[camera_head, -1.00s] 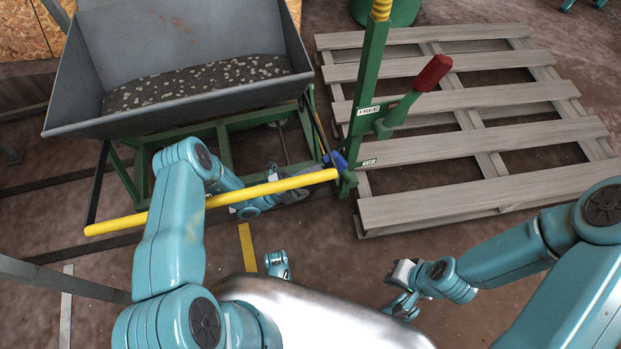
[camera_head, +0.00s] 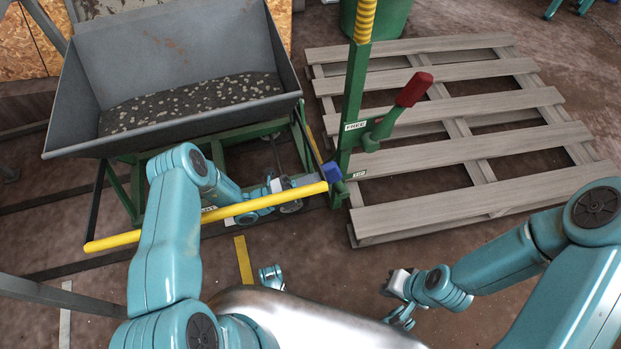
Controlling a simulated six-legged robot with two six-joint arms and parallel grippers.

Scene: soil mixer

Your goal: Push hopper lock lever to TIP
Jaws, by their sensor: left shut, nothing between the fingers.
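A green lever with a red grip (camera_head: 414,89) leans up and right from the green post (camera_head: 354,95). The post carries a FREE label (camera_head: 355,126) and, lower down, a TIP label (camera_head: 359,174). A blue piece (camera_head: 332,172) sits at the post's left side near the TIP label, by the right end of a yellow bar (camera_head: 270,202). My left gripper (camera_head: 296,187) is shut and empty just behind the yellow bar, close to the left of the blue piece; whether they touch I cannot tell. My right gripper (camera_head: 398,298) is open and empty at the lower middle, away from the post.
The grey hopper (camera_head: 165,55) holds dark speckled soil and stands on a green frame at the upper left. A wooden pallet (camera_head: 460,155) lies right of the post. A green bin (camera_head: 388,18) stands behind. Brown floor in front is partly free.

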